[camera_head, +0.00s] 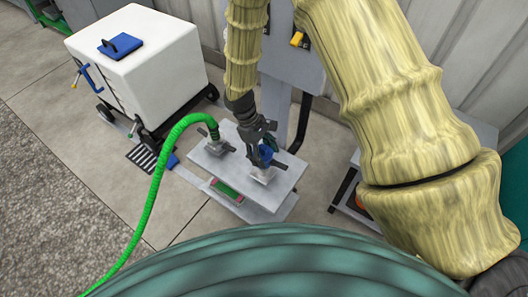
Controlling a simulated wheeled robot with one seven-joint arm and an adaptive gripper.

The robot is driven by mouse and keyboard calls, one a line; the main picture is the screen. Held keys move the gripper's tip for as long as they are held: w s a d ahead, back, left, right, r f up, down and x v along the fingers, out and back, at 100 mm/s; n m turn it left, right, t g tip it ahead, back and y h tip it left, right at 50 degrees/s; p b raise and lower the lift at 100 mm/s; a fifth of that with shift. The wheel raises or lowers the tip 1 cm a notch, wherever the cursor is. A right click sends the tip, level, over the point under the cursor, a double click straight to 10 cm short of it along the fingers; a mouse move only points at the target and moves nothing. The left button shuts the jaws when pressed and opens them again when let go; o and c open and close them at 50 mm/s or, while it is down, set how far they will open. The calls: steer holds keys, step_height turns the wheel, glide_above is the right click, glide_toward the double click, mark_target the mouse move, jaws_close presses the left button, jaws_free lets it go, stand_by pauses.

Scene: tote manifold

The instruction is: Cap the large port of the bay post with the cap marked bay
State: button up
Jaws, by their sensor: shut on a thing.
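My gripper (262,148) points down over the right half of a light grey plate (286,177). It is shut on a small blue thing (268,157), which looks like a cap; any marking is too small to read. The blue thing is right above or at a grey port (262,175) on the plate; I cannot tell whether it is seated, as the fingers partly hide it. A second port (221,149) to the left has the green hose (152,194) joined to it. A grey post (274,100) stands behind the plate.
A white wheeled tote (135,55) with a blue lid handle stands at the back left. A green and red label panel (227,190) lies at the plate's front. A low shelf unit (347,190) is to the right.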

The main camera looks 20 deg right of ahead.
steer(key=shift+f+b, duration=1.2)
steer(key=shift+f, duration=2.2)
steer(key=o, duration=1.2)
steer(key=v, duration=1.2)
